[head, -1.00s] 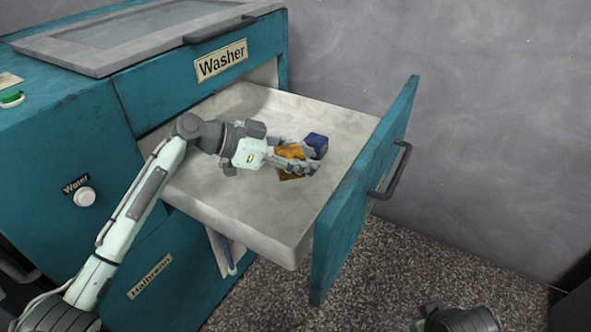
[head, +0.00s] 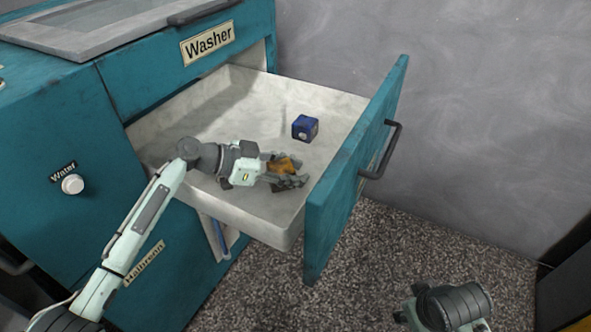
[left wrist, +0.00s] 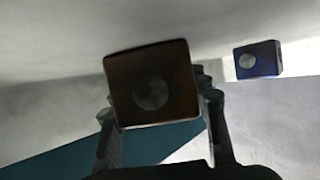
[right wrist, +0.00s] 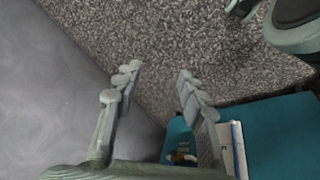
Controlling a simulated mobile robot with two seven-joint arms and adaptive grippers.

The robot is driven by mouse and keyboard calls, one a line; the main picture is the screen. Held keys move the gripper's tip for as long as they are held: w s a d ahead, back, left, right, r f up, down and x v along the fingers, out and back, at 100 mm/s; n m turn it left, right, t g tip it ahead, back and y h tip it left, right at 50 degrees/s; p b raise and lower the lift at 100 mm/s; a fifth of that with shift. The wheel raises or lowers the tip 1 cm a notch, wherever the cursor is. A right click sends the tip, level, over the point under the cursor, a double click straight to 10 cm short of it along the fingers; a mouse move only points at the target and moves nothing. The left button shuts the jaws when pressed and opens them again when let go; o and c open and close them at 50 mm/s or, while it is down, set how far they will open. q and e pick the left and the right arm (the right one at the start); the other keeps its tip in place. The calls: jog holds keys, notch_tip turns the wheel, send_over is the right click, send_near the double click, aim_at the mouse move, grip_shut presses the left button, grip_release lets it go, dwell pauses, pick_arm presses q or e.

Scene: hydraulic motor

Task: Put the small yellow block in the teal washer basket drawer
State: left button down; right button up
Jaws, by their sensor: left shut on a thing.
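The small yellow block (head: 282,164) is between the fingers of my left gripper (head: 291,177), which is shut on it. The block looks dark brown with a round grey spot in the left wrist view (left wrist: 151,88). The gripper and block are inside the outline of the open teal washer basket drawer (head: 345,185), towards its near side. I cannot tell whether the block touches the drawer floor. My right gripper (right wrist: 158,82) is open and empty in the right wrist view, above the speckled floor and away from the drawer.
A blue block (head: 305,128) lies in the drawer, behind and right of the yellow one; it also shows in the left wrist view (left wrist: 258,59). The washer body (head: 60,130) stands left, a grey wall (head: 480,120) right. The drawer's bare floor (head: 240,100) has free room.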

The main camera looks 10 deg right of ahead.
aim_at(277, 168)
pick_arm(q)
jog(key=c, duration=0.8)
grip_release()
pick_arm(e)
jog(key=shift+r, duration=0.35)
pick_arm(q)
jog(key=shift+a+r, duration=0.15)
jog(key=v, duration=0.2)
jog(key=shift+a, duration=0.3)
jog(key=v, duration=0.4)
jog(key=shift+s+a+r, duration=0.1)
jog(key=shift+a+r, duration=0.05)
jog(key=shift+a, duration=0.1)
pick_arm(e)
jog(key=shift+s+r, duration=0.15)
jog(key=shift+r, duration=0.15)
